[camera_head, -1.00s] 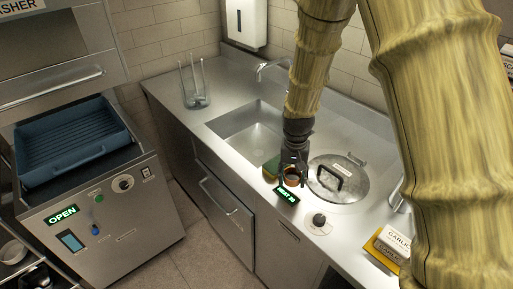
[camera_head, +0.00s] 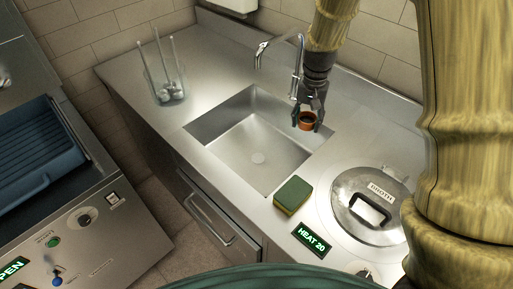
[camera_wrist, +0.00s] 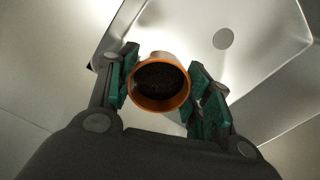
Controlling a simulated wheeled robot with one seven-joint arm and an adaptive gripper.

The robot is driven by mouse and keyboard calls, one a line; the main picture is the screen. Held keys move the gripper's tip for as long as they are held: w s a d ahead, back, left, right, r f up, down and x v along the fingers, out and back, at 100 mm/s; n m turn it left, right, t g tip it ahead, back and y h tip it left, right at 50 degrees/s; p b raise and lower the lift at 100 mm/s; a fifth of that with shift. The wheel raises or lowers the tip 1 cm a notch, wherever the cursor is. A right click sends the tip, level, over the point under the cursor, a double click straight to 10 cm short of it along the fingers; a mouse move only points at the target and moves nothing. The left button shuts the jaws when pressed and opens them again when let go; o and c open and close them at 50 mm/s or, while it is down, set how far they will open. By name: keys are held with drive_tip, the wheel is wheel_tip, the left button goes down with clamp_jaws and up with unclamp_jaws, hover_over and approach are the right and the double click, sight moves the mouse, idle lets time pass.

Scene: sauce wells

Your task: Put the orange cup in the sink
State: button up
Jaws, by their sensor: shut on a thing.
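The orange cup (camera_head: 306,121) is held between the fingers of my gripper (camera_head: 308,112), near the back right corner of the sink, by the faucet. In the wrist view the cup (camera_wrist: 160,102) is seen from above, with a dark inside, between the green pads of my gripper (camera_wrist: 161,88). The sink (camera_head: 240,150) is a square steel basin with a round drain; no objects show in it. In the wrist view the sink (camera_wrist: 250,65) lies beyond the cup. I cannot tell the exact height of the cup above the basin.
A curved faucet (camera_head: 298,65) rises behind the sink, close to my gripper. A green and yellow sponge (camera_head: 292,194) lies at the sink's front right. A lidded broth pot (camera_head: 348,222) is set at the right. A clear holder with ladles (camera_head: 160,85) stands at the left.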

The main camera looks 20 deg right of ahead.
sight(309, 129)
drive_tip(key=shift+w+f, duration=0.1)
drive_tip(key=shift+f, duration=0.05)
drive_tip(key=s+f, duration=0.1)
drive_tip(key=f, duration=0.1)
drive_tip(key=s+f+p, duration=0.1)
drive_tip(key=shift+s+d+f, duration=0.1)
drive_tip(key=shift+d+f, duration=0.05)
drive_tip(key=shift+f, duration=0.25)
drive_tip(key=f, duration=0.3)
drive_tip(key=f+p, duration=0.1)
drive_tip(key=f, duration=0.1)
drive_tip(key=w+f+p, duration=0.1)
drive_tip(key=f, duration=0.2)
drive_tip(key=shift+w+f, duration=0.1)
drive_tip(key=shift+f, duration=0.2)
drive_tip(key=shift+w+f, duration=0.15)
drive_tip(key=shift+f, duration=0.05)
drive_tip(key=shift+s+f, duration=0.2)
drive_tip(key=shift+f, duration=0.25)
drive_tip(key=shift+f+p, duration=0.55)
drive_tip(key=shift+f, duration=1.05)
